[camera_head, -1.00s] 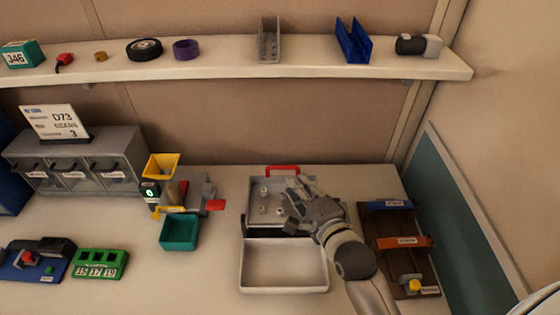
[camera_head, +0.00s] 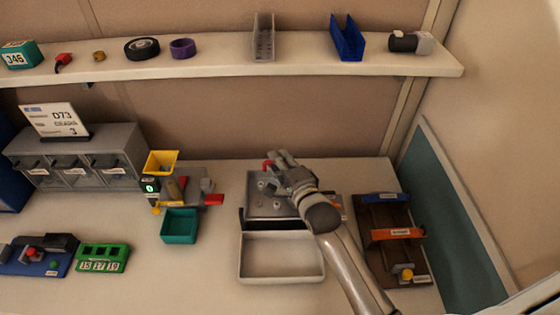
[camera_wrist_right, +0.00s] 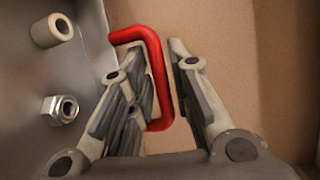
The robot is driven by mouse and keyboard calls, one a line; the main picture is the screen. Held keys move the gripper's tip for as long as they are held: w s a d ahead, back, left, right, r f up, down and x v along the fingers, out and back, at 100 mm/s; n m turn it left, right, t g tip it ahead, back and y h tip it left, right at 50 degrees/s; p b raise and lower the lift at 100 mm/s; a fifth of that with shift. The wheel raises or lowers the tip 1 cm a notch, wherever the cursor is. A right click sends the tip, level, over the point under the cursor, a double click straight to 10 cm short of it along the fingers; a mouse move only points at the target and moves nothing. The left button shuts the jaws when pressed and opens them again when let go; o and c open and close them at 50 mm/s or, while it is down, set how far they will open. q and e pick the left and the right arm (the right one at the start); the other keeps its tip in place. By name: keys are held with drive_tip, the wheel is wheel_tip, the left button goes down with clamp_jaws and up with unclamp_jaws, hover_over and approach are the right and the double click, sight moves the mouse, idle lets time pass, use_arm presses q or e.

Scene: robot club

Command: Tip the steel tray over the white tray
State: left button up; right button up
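The steel tray (camera_head: 258,207) sits behind the white tray (camera_head: 281,258) and holds several small metal parts. Its red handle (camera_wrist_right: 156,70) is at the far edge; in the head view my gripper mostly hides it. My right gripper (camera_head: 279,162) reaches over the steel tray to this handle. In the right wrist view, the fingers (camera_wrist_right: 147,62) stand open on either side of the handle, with a gap on the right side. A nut (camera_wrist_right: 60,108) and a round spacer (camera_wrist_right: 52,30) lie in the steel tray. The white tray looks empty. My left gripper is out of view.
A teal bin (camera_head: 180,226) and a yellow-hopper device (camera_head: 161,163) stand to the left. A dark wooden rack (camera_head: 376,218) with coloured holders is close on the right. A shelf (camera_head: 215,68) runs above the back. Free table lies in front of the green counter (camera_head: 102,257).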

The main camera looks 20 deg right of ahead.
clamp_jaws()
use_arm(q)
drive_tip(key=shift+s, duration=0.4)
